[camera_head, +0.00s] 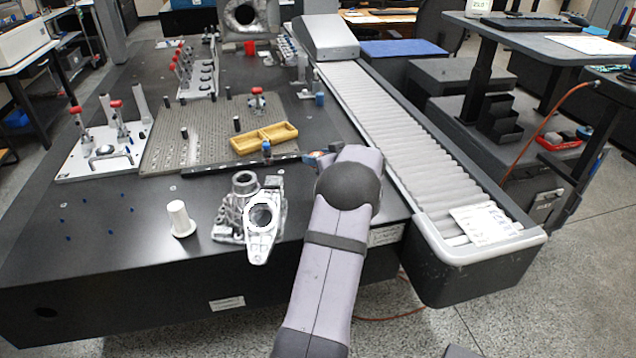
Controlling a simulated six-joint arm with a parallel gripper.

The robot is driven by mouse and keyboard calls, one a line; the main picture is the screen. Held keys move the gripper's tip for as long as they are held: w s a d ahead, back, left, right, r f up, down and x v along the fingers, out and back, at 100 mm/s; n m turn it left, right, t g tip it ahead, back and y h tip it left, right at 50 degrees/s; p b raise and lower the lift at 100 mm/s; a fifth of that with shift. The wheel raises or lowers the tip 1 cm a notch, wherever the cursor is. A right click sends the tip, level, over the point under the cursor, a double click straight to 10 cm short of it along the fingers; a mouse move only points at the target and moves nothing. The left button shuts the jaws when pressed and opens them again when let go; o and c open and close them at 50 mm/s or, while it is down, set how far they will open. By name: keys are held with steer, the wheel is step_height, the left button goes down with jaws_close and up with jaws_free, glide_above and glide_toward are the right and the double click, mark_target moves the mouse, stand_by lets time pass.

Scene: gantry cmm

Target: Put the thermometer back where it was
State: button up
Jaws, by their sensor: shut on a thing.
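My arm reaches in from the bottom, and its rounded wrist hides much of the space behind it. The end of my gripper (314,158) shows only as a small blue and orange-brown patch left of the wrist, above the front right of the black table. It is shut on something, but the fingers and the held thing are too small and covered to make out. I cannot identify a thermometer for certain. A small white device with a digital display (479,6) stands on the grey desk at the top right, partly cut off by the picture edge.
A grey metal casting (262,240) and a white spool-like cylinder (179,218) stand at the black table's front. A yellow tray (264,138) lies on the perforated plate (190,150). Red-handled clamps stand at left. A ribbed conveyor-like guideway (400,120) runs along the right.

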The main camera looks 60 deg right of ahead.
steer(key=shift+f+b, duration=0.85)
steer(key=shift+f, duration=3.05)
steer(key=shift+f, duration=0.1)
steer(key=o, duration=1.2)
steer(key=shift+s+a+r, duration=0.2)
steer(key=shift+s+r, duration=0.15)
steer(key=shift+s, duration=0.15)
steer(key=p+v, duration=0.1)
steer(key=v, duration=1)
steer(key=shift+w, duration=0.1)
